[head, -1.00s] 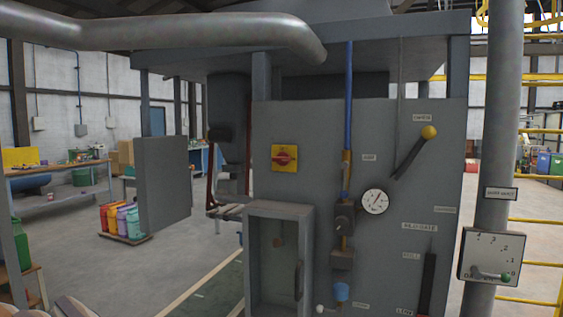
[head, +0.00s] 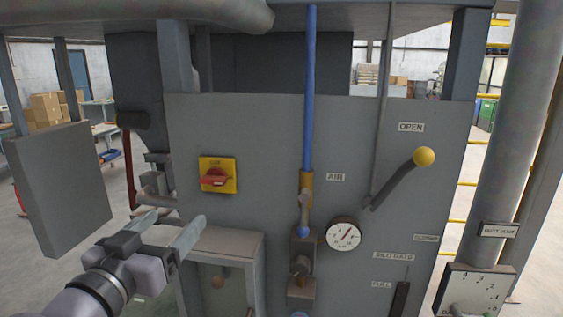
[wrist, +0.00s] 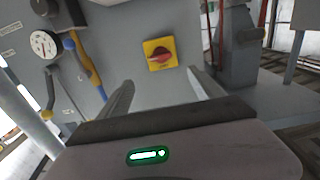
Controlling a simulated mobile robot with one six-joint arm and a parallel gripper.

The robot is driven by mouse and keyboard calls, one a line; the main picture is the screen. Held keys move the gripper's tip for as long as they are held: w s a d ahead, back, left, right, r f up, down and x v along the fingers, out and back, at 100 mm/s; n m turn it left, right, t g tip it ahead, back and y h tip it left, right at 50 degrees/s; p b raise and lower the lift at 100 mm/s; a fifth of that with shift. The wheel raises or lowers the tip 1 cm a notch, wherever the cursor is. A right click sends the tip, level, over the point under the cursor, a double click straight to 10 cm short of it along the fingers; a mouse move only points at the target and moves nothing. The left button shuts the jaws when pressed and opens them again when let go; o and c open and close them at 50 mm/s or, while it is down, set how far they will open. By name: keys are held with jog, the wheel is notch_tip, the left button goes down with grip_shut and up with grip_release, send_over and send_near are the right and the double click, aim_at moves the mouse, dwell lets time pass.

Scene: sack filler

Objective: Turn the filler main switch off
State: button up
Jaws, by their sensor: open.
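The main switch (head: 217,176) is a red rotary handle on a yellow square plate, on the left part of the grey filler panel (head: 270,130). Its red handle lies roughly level across the plate in the head view. In the wrist view the switch (wrist: 160,54) appears ahead, between and beyond the two fingers. My gripper (head: 172,226) is at the lower left of the switch in the head view, apart from it. Its two fingers (wrist: 160,95) are spread wide with nothing between them.
A grey box (head: 240,245) projects below the switch, close to my gripper. Right of the switch are a blue air pipe (head: 309,90), a gauge (head: 343,234) and a yellow-knobbed lever (head: 424,157). A grey plate (head: 62,185) stands at left.

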aim_at(211, 181)
jog(key=w, duration=0.5)
jog(key=w+d, duration=0.1)
jog(key=w, duration=1)
jog(key=shift+w+d+r, duration=0.15)
jog(key=shift+w, duration=0.1)
jog(key=c, duration=1.4)
